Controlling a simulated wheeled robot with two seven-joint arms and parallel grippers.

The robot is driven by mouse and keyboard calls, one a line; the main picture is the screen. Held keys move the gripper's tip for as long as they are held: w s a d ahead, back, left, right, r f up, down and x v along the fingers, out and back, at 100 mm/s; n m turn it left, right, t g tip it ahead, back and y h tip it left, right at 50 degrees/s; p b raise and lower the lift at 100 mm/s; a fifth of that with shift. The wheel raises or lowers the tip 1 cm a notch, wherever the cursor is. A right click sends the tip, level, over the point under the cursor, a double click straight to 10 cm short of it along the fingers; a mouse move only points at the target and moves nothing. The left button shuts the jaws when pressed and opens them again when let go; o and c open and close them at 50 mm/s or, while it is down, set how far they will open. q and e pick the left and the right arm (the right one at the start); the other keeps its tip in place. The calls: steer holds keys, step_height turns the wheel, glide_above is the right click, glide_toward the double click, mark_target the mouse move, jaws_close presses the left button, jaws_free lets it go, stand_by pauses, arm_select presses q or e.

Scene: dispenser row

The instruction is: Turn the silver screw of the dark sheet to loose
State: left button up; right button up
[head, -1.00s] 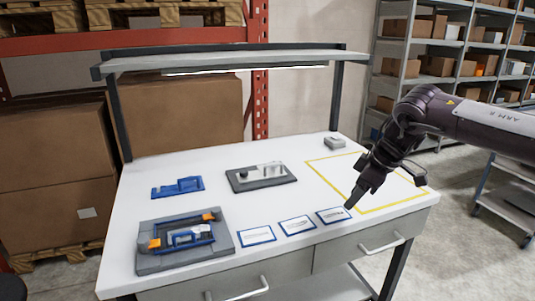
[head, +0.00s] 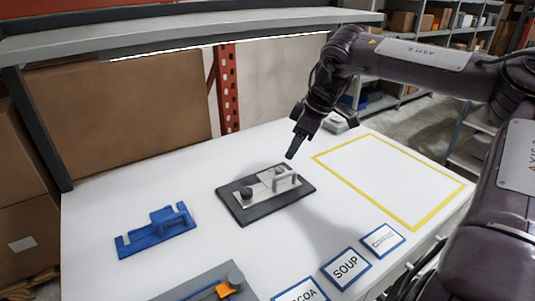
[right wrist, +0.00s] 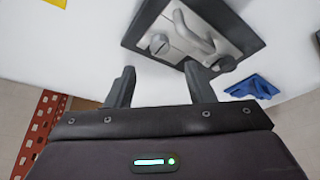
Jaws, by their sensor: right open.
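The dark sheet (head: 238,210) lies flat on the white table and carries a light metal plate with a raised handle-like bar. A silver screw head with a slot (right wrist: 160,44) shows on it in the right wrist view; in the head view it is small and hard to make out behind the bar. A dark round knob (head: 246,192) sits at the plate's other end. My right gripper (head: 297,144) is open and empty above the sheet's far right corner. In the right wrist view its fingers (right wrist: 160,86) point toward the screw, apart from it. My left gripper is out of view.
A blue fixture (head: 155,235) lies left of the sheet. A grey fixture with orange parts (head: 222,290) is at the front. Labelled cards, one reading SOUP (head: 346,268), line the front right. A yellow outline (head: 435,216) frames bare table. An overhead shelf (head: 180,32) spans the back.

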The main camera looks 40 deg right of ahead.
mark_target(281, 169)
steer(key=shift+w+f, duration=0.25)
steer(key=x, duration=0.7)
steer(key=shift+s+a, duration=0.1)
steer(key=c, duration=1)
steer(key=shift+n, duration=0.4)
steer(key=n, duration=0.2)
steer(key=n+g+y, duration=0.1)
steer(key=n, duration=0.1)
steer(key=shift+n+g, duration=0.3)
steer(key=n+g, duration=0.1)
steer(key=n, duration=0.1)
steer(key=n+y, duration=0.1)
steer(key=n, duration=0.2)
steer(key=shift+w+f+g+p, duration=0.1)
steer(key=shift+w+g+p, duration=0.1)
steer(key=shift+g+p, duration=0.15)
steer(key=shift+n, duration=0.3)
